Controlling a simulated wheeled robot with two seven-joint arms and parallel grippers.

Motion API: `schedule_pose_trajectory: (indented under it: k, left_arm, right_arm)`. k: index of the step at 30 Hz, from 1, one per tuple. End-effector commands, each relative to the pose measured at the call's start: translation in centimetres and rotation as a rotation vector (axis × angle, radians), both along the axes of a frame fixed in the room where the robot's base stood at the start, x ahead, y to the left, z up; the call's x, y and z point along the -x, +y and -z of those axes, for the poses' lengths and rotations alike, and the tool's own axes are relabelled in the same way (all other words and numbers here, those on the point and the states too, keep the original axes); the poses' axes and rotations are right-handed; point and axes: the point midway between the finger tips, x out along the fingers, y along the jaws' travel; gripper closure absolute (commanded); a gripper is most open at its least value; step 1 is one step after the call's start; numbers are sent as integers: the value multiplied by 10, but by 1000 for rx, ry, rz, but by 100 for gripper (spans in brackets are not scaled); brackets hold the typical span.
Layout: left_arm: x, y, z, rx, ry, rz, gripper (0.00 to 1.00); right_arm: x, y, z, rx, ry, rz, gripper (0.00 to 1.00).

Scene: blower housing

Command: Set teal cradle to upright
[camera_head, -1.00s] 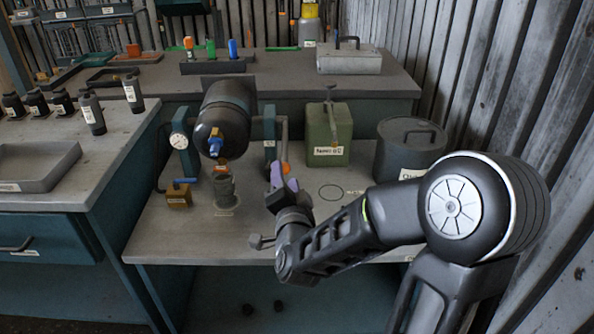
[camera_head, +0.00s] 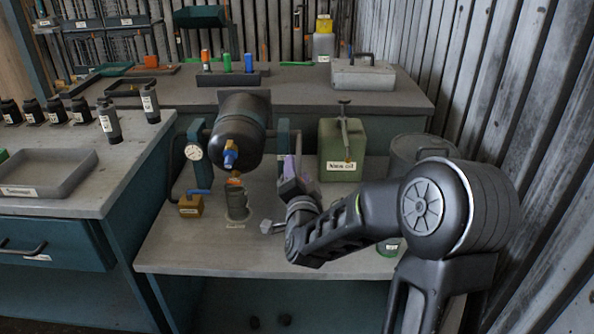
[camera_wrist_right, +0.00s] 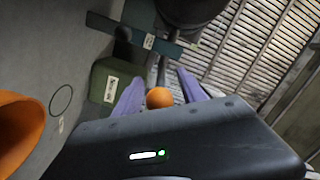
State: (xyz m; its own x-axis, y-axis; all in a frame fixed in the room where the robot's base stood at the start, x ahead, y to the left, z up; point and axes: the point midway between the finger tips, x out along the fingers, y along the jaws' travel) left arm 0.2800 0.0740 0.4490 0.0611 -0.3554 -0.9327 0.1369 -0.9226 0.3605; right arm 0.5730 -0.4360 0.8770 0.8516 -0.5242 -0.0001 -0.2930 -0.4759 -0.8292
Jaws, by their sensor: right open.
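The teal cradle has two posts on the middle bench, with its left post (camera_head: 195,160) and right post (camera_head: 283,137) flanking a dark drum (camera_head: 240,128). The drum lies tilted, its brass and blue fitting (camera_head: 230,155) facing me. A grey lever (camera_head: 298,142) stands by the right post. My right gripper (camera_head: 288,166) is at this lever, its purple fingers open. In the right wrist view, an orange knob (camera_wrist_right: 159,97) sits between the open fingers (camera_wrist_right: 158,82); contact cannot be told. The head view hides the knob. My left gripper is not in view.
A green can (camera_head: 341,152) and a grey lidded pot (camera_head: 410,150) stand right of the cradle. A small grey cup-like stand (camera_head: 237,206) and a brass block (camera_head: 190,206) sit in front. A corrugated wall (camera_head: 520,110) closes the right side.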

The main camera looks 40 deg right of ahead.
Motion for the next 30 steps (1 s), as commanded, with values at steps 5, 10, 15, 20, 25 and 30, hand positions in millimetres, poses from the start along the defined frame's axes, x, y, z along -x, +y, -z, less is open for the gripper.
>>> schedule_pose_trajectory:
  k: [5, 10, 15, 20, 25, 30]
  left_arm:
    - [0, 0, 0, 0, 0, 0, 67]
    - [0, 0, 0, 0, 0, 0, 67]
    - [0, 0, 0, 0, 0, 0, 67]
    - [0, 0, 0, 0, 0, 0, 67]
    - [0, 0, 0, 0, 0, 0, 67]
    - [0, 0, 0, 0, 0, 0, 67]
  right_arm:
    - [-7, -4, 0, 0, 0, 0, 52]
    - [-7, -4, 0, -1, -1, 0, 52]
    - [-7, -4, 0, -1, -1, 0, 63]
    - [-7, -4, 0, -1, -1, 0, 76]
    - [-7, -4, 0, -1, -1, 0, 90]
    - [-7, -4, 0, -1, -1, 0, 100]
